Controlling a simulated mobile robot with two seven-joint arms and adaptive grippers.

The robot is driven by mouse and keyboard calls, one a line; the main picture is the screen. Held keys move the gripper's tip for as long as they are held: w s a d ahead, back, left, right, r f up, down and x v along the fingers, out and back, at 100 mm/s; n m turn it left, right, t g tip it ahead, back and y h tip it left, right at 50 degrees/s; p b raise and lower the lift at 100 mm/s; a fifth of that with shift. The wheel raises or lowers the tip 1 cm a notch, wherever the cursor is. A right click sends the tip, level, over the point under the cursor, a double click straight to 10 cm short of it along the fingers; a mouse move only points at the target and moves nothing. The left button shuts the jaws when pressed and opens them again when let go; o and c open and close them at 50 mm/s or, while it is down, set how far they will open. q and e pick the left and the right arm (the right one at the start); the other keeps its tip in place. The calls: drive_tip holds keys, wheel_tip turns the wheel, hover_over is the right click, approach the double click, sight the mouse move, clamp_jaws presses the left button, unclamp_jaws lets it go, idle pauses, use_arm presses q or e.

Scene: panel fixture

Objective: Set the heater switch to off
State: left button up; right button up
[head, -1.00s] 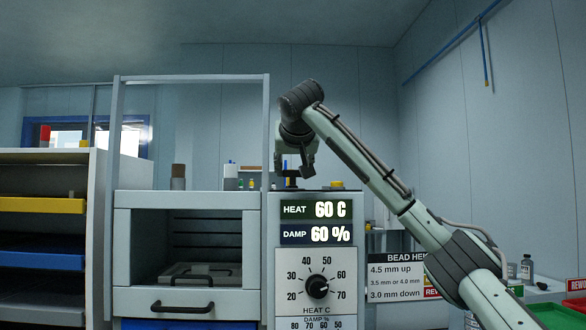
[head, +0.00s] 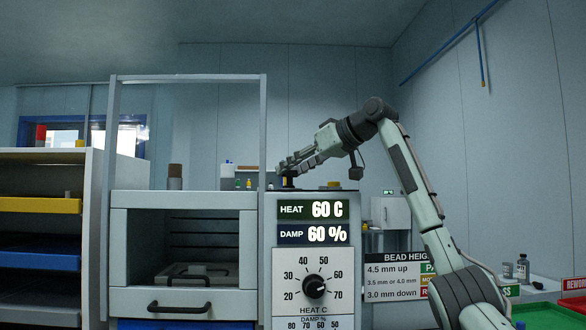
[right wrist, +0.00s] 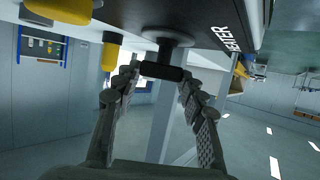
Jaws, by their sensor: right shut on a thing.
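The heater switch (head: 289,181) is a small black knob with a bar handle on top of the grey control panel (head: 268,240). The part-hidden lettering beside the switch reads like "HEATER" (right wrist: 228,32). The panel's displays read HEAT 60 C (head: 313,209) and DAMP 60 % (head: 313,234). My left gripper is not in view.
A yellow button (head: 334,185) is right of the switch on the panel top; a yellow part (right wrist: 111,50) also shows close by in the wrist view. A heat dial (head: 314,287) is on the panel front. An open-fronted cabinet (head: 182,199) with a tall frame stands left.

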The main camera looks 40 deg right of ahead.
drive_tip(key=n+g+y, duration=0.1)
drive_tip(key=y, duration=0.1)
drive_tip(key=n+g+y, duration=0.1)
drive_tip(key=n, duration=0.1)
drive_tip(key=n+y, duration=0.2)
drive_tip(key=shift+w+d+g+y, duration=0.15)
drive_tip(key=shift+d+g+y, duration=0.15)
drive_tip(key=shift+g, duration=0.1)
drive_tip(key=shift+n+g+y, duration=0.3)
drive_tip(key=shift+n+g, duration=0.1)
drive_tip(key=shift+n, duration=0.1)
drive_tip(key=o, duration=1.2)
drive_tip(key=shift+c, duration=0.2)
